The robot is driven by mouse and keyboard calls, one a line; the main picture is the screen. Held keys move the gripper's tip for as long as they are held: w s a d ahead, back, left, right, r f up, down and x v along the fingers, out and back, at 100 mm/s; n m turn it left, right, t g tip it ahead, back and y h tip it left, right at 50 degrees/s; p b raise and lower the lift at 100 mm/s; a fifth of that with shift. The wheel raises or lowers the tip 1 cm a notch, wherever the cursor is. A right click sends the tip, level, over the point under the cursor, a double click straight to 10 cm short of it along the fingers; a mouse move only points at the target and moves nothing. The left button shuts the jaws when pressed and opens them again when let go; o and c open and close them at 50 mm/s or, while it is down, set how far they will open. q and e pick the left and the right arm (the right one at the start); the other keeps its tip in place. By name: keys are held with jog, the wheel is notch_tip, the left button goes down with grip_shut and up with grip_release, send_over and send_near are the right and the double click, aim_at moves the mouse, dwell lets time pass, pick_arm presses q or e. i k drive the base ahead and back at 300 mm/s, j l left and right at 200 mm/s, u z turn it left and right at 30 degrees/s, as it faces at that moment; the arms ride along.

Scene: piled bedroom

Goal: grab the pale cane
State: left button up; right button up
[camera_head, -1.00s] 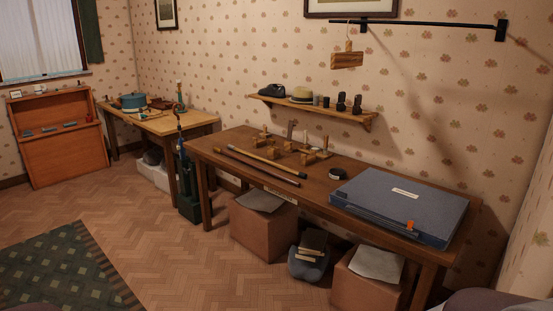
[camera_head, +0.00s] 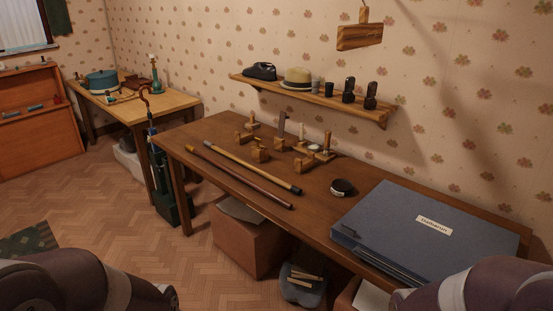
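Nothing covers the pale cane. Parts of my two arms show at the bottom left and bottom right corners. Neither gripper's fingers are in view.
A large blue case (camera_head: 390,215) fills the table's right end. A wall shelf (camera_head: 320,99) hangs above. A box (camera_head: 240,245) and bag (camera_head: 302,285) sit underneath. Open floor lies left.

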aim_at(293, 189)
jog(key=i+l+u, duration=0.3)
jog(key=i+l, duration=0.15)
jog(key=i, duration=0.15)
jog(key=i+l+u, duration=0.3)
jog(key=i+l, duration=0.2)
jog(key=i+j+z, duration=0.25)
jog(key=i+j, duration=0.25)
jog(key=i+j+z, duration=0.25)
jog(key=i+j, duration=0.4)
jog(key=z, duration=1.35)
jog(key=i, duration=0.05)
